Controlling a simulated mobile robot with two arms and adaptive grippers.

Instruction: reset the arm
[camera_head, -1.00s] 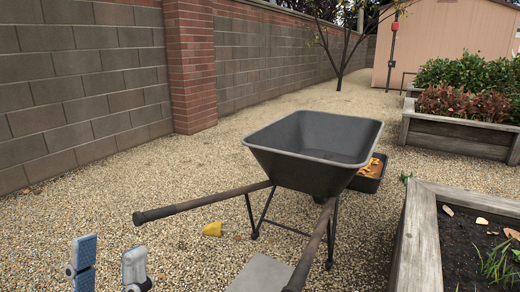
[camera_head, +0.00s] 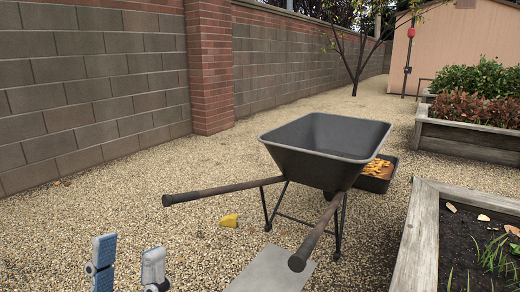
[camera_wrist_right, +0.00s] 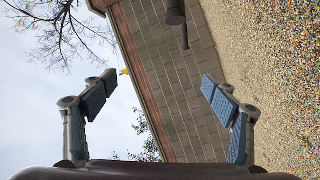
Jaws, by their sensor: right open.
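My left gripper (camera_head: 128,262) shows at the bottom left of the head view. Its two fingers stand upright and apart, with only gravel visible between them. My right gripper (camera_wrist_right: 155,95) shows in the right wrist view, with its blue-padded fingers wide apart and nothing between them. Behind it are the wall, sky and gravel, turned sideways. The right gripper does not show in the head view.
A dark wheelbarrow (camera_head: 322,140) stands ahead, handles toward me. A tray of orange things (camera_head: 374,178) sits behind it. A yellow object (camera_head: 230,220) and grey slab (camera_head: 272,272) lie on gravel.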

